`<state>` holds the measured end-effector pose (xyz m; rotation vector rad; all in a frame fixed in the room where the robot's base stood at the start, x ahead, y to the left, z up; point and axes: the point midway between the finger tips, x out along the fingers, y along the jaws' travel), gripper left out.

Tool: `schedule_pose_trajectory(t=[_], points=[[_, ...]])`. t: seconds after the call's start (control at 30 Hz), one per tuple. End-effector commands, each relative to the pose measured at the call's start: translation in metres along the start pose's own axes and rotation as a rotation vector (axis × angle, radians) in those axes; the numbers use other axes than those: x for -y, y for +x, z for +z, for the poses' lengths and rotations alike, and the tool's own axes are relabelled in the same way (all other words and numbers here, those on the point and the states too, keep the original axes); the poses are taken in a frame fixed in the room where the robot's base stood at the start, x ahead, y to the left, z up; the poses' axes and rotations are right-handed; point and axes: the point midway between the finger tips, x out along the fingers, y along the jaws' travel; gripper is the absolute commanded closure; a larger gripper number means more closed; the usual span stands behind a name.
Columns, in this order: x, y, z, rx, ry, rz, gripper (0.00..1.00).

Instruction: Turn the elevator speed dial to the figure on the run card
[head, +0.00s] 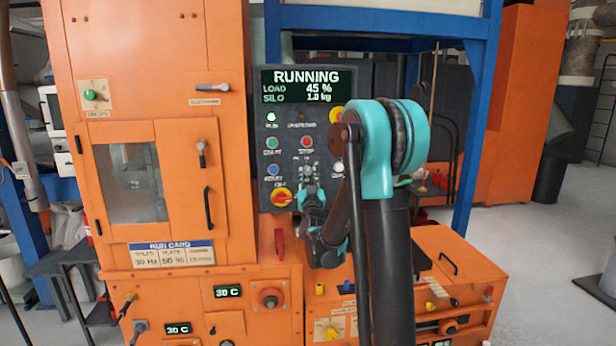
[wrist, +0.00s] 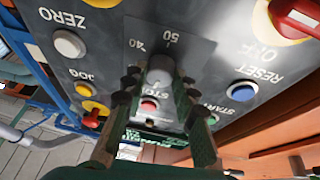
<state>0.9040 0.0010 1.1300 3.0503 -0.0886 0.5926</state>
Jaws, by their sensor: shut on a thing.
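The speed dial is a small grey knob (wrist: 159,74) on the dark control panel (head: 262,110). In the wrist view, which shows the panel upside down, the figures 40 and 50 stand beside it. My gripper (wrist: 158,84) is shut on the knob, one finger on each side. The fingers hide part of the knob and scale, and I cannot tell where its pointer stands. In the head view my gripper (head: 309,186) is at the panel, small and partly behind my arm. The run card (head: 172,253) on the orange cabinet shows 30 Hz and 50 %; its last entry is unclear.
The panel screen (head: 307,87) reads RUNNING, LOAD 45 %, SILO 1.0 kg. Close around the dial are a red stop button (wrist: 149,106), a blue reset button (wrist: 243,91), a white zero button (wrist: 69,44) and a red rotary switch (wrist: 295,16).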

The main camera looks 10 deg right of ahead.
Motion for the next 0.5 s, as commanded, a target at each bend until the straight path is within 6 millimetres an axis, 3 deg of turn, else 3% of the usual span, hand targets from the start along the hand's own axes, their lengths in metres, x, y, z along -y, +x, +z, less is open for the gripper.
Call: schedule_pose_trajectory(t=[0.5], points=[[0.0043,-0.0003,-0.0017,0.031,0.433,0.173,1.0]])
